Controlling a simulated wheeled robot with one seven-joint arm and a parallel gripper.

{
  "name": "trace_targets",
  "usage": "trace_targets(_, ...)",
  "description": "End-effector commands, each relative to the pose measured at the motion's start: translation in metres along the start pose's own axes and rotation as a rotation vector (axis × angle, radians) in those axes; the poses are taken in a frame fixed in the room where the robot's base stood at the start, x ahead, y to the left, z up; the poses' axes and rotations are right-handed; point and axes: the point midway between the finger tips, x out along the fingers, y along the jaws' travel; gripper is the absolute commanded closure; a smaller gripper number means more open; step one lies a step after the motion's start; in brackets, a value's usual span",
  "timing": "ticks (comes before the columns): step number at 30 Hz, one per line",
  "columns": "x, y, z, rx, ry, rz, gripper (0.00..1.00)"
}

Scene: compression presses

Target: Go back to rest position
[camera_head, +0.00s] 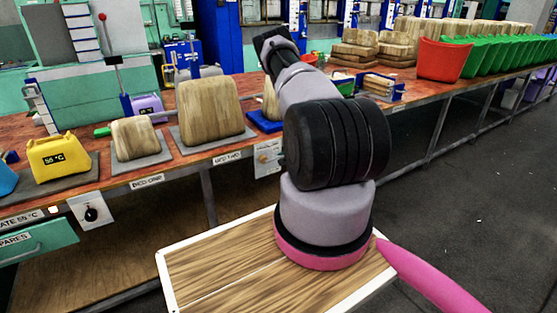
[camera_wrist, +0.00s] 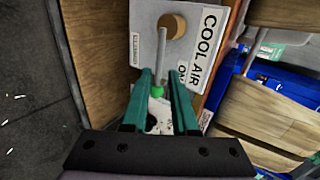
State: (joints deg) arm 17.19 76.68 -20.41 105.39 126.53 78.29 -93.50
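In the wrist view, my gripper (camera_wrist: 158,78) has two teal fingers with a gap between them, so it looks open. Ahead of it is a pale panel (camera_wrist: 148,45) labelled "COOL AIR ON". A grey lever (camera_wrist: 163,45) with a green end (camera_wrist: 157,91) stands at the panel, and the green end shows in the gap between the fingers. I cannot tell whether the fingers touch it. In the head view my arm hides the gripper. A pale panel (camera_head: 267,158) on the bench front shows just left of my arm.
A long bench (camera_head: 165,165) carries wooden blocks on grey plates, such as one block (camera_head: 209,108), and a yellow "55 °C" block (camera_head: 58,156). A red bin (camera_head: 444,59) and several green bins (camera_head: 505,55) stand at the right. Dark floor (camera_head: 480,180) is clear at the right.

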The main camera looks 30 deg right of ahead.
Motion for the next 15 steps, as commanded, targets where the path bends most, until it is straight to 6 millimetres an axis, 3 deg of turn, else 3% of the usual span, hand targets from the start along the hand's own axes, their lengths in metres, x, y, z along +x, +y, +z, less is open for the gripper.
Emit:
trace_targets(6, -0.018, 0.000, 0.000, -0.001, 0.001, 0.001, 0.73)
trace_targets(15, -0.019, 0.000, 0.000, -0.001, 0.000, 0.000, 0.73)
